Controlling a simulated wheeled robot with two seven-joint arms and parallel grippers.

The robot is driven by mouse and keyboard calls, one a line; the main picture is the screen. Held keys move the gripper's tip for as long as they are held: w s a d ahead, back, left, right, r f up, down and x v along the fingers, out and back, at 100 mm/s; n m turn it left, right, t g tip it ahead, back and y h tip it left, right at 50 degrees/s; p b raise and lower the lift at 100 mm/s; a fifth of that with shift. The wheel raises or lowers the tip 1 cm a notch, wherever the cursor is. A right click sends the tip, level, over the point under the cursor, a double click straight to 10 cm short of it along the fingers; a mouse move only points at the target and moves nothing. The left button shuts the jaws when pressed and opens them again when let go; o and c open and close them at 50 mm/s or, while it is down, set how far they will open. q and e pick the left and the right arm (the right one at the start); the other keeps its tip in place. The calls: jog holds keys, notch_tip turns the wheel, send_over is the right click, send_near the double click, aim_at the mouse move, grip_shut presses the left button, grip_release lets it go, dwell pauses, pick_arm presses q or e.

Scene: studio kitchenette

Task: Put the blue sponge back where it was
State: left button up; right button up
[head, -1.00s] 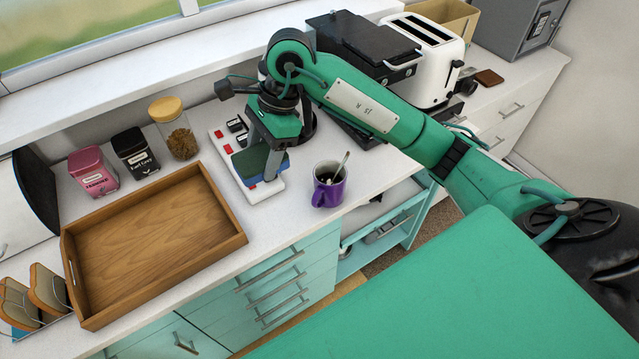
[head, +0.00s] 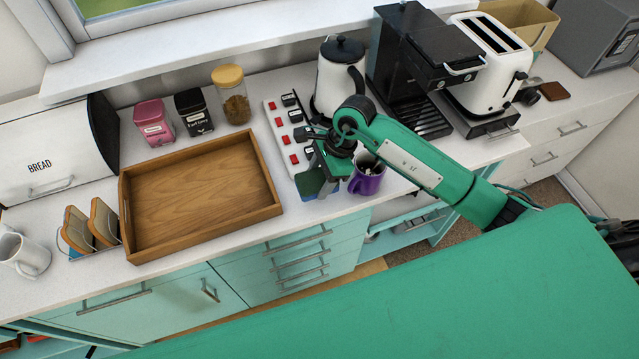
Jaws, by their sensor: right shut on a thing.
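My right gripper (head: 318,186) is pointed down over the counter and shut on the blue sponge (head: 308,183). Its fingers hide part of the sponge. The sponge shows in front of the near end of a white power strip (head: 285,135). I cannot tell whether it touches the strip or hangs just above it. A purple mug (head: 367,184) with a spoon in it stands close to the right of the gripper, partly behind my wrist. My left gripper is not in view.
An empty wooden tray (head: 200,190) lies left of the strip. A kettle (head: 335,85), coffee machine (head: 395,60) and toaster (head: 487,60) stand behind and right. Two tins and a jar (head: 233,100) line the back. A toast rack and white mug (head: 22,254) stand left.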

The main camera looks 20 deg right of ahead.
aim_at(319, 190)
notch_tip(319, 190, down, 4)
jog(key=shift+f+p, duration=0.25)
jog(key=shift+p, duration=0.5)
jog(key=shift+f, duration=0.35)
jog(key=o, duration=0.9)
jog(key=shift+o, duration=0.2)
jog(key=shift+r, duration=0.1)
jog(key=shift+r, duration=0.2)
jog(key=b+v, duration=0.4)
jog(key=v, duration=0.7)
jog(key=shift+d+r, duration=0.15)
jog(key=shift+r, duration=0.25)
